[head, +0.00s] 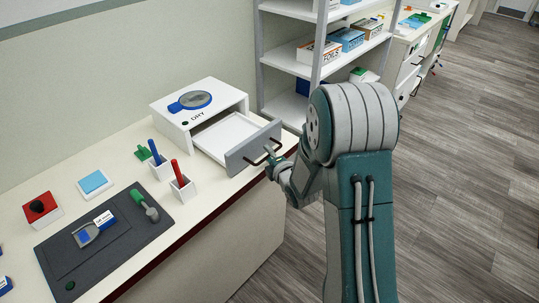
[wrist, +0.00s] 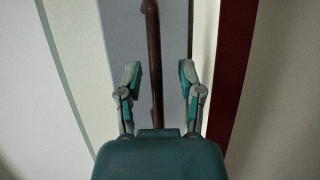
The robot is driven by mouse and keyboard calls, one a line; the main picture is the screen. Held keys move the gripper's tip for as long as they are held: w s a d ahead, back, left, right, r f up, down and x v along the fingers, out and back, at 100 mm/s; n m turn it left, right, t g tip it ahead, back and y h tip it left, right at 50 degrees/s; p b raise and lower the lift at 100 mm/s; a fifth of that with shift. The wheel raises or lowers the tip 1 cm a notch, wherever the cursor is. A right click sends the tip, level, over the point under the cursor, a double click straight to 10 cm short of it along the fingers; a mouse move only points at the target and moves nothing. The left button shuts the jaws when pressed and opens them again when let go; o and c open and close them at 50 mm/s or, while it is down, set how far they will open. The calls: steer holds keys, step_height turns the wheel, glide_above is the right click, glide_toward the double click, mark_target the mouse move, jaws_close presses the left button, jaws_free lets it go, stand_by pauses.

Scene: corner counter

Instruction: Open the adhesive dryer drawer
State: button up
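The adhesive dryer (head: 222,101) is a white box marked "DRY" on the counter. Its drawer (head: 224,136) is pulled out, and the white inside shows empty. The grey drawer front (head: 245,153) carries a dark bar handle (head: 271,150). My gripper (head: 274,164) is at the handle, in front of the drawer front. In the wrist view, the brown-looking handle (wrist: 154,50) runs between the two spread fingers of my gripper (wrist: 158,70). A gap shows on both sides of the handle, so the fingers are open around it.
A white holder with a red marker (head: 181,182) and another with a blue marker (head: 158,160) stand left of the drawer. A dark mat (head: 115,250) with tools lies front left. Shelves (head: 292,66) stand behind. The floor (head: 465,150) at right is clear.

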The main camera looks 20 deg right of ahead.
steer(key=shift+s, duration=0.1)
steer(key=v, duration=0.7)
steer(key=shift+r, duration=0.1)
stand_by(0.4)
steer(key=s+r+m+g+h, duration=0.45)
steer(key=s+r+m, duration=0.35)
steer(key=r+m, duration=0.3)
steer(key=s+a+r+m+g, duration=0.1)
steer(key=s+r+m+g, duration=0.1)
steer(key=s+m, duration=0.3)
steer(key=s+a+r+m+g+y, duration=0.1)
steer(key=s+r+m+g, duration=0.2)
steer(key=s, duration=1)
steer(key=shift+s+a+m, duration=0.35)
steer(key=shift+m, duration=0.65)
